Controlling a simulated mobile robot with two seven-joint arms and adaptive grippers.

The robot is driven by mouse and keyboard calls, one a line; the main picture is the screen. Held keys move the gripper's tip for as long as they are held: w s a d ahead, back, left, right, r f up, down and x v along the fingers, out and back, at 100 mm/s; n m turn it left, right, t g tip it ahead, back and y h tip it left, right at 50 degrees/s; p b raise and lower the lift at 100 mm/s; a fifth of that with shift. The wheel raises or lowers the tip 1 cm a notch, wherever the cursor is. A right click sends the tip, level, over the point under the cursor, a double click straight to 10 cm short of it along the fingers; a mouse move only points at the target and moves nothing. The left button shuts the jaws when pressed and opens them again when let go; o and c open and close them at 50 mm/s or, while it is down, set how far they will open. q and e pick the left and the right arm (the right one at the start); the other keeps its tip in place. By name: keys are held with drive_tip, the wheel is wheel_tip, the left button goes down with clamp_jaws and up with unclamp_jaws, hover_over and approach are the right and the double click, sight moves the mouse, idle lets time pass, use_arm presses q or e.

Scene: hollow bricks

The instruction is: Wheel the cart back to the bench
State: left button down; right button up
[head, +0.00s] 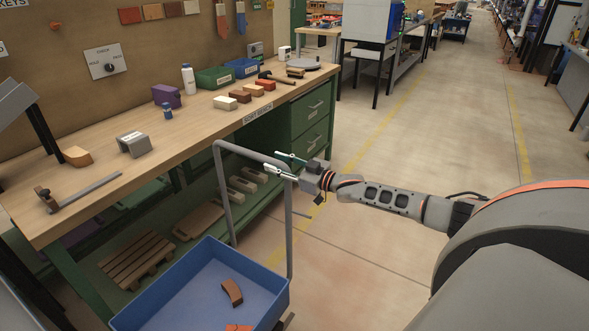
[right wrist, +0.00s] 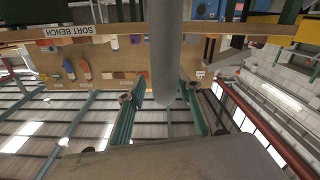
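The cart has a blue tray (head: 200,284) and an upright grey tube handle (head: 224,195). It stands in front of the sort bench (head: 150,160), its handle beside the bench's front edge. A brown curved brick (head: 232,292) and an orange brick (head: 238,327) lie in the tray. My right gripper (head: 279,162) is at the right part of the handle's top bar. In the right wrist view the grey bar (right wrist: 167,50) runs between the two fingers (right wrist: 162,98), which stand apart with gaps beside it. My left gripper is not in view.
Bricks, green and blue bins (head: 214,77), a white bottle (head: 188,79) and a hammer stand on the bench. A wooden pallet (head: 138,260) lies on its lower shelf. Concrete floor (head: 370,240) to the right is clear, with yellow lines.

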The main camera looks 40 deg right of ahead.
drive_tip(key=v, duration=0.7)
drive_tip(key=shift+s+d, duration=0.15)
drive_tip(key=shift+s, duration=0.15)
drive_tip(key=shift+r, duration=0.1)
